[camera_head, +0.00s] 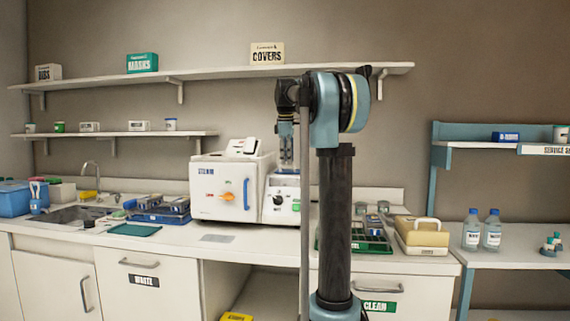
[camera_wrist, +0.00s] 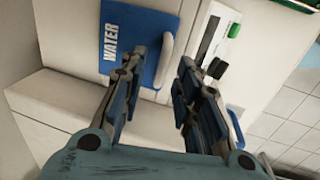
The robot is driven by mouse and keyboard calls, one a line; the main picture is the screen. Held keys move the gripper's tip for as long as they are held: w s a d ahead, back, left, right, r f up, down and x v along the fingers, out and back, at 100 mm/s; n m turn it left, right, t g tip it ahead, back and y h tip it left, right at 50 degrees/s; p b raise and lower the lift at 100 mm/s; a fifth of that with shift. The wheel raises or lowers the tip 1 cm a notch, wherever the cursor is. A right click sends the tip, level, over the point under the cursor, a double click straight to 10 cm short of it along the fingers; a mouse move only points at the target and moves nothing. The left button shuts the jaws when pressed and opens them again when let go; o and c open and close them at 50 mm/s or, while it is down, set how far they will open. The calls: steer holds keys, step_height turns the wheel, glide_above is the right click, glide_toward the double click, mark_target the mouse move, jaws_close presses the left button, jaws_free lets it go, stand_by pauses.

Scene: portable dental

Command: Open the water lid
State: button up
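The blue water lid (camera_wrist: 140,32), marked WATER, lies on the white top of the machine in the wrist view. A pale grey loop handle (camera_wrist: 178,48) stands at its right edge. My gripper (camera_wrist: 162,63) is open, its two fingers pointing at the handle, with part of the handle showing between and beyond the fingertips. I cannot tell whether either finger touches it.
The sterilizer's front has a blue door handle (camera_head: 246,194). Blue trays (camera_head: 162,214) lie to its left, and a green rack (camera_head: 372,243) and beige case (camera_head: 422,238) to its right. Shelves (camera_head: 215,74) hang above. Green and black controls (camera_wrist: 217,68) lie near my right finger.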

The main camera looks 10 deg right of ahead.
steer(key=shift+w+f, duration=0.1)
steer(key=shift+f, duration=0.65)
steer(key=shift+c, duration=0.4)
jaws_close()
steer(key=shift+r, duration=0.15)
